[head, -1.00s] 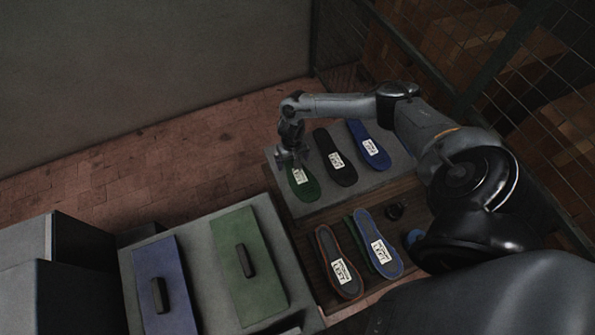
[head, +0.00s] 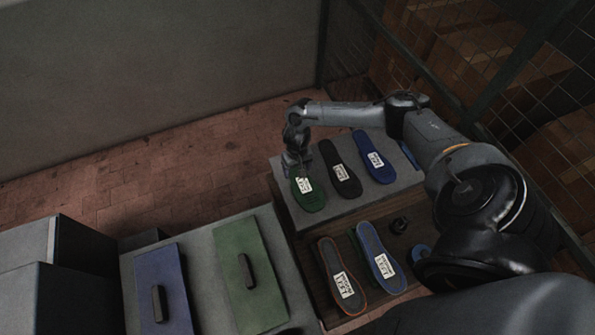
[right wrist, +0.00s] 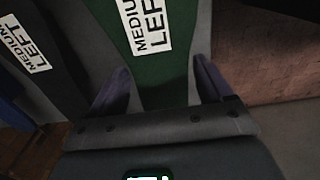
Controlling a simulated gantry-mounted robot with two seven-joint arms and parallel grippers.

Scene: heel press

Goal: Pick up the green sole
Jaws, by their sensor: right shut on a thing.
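The green sole (head: 308,196) lies at the left end of the grey shelf top in the head view, with a white label on it. It also shows in the right wrist view (right wrist: 165,75), where its label reads "MEDIUM LEFT". My right gripper (head: 292,160) is at the far end of the green sole. In the right wrist view my right gripper (right wrist: 160,88) has a finger on either side of the sole and is shut on it. I cannot tell whether the sole is lifted off the surface. My left gripper is not in view.
A black sole (head: 340,172) and a blue sole (head: 373,158) lie to the right on the grey top (head: 395,183). An orange-rimmed sole (head: 334,262) and a blue-rimmed sole (head: 368,238) lie on the wooden shelf below. Blue (head: 176,270) and green (head: 232,255) handled panels are at lower left.

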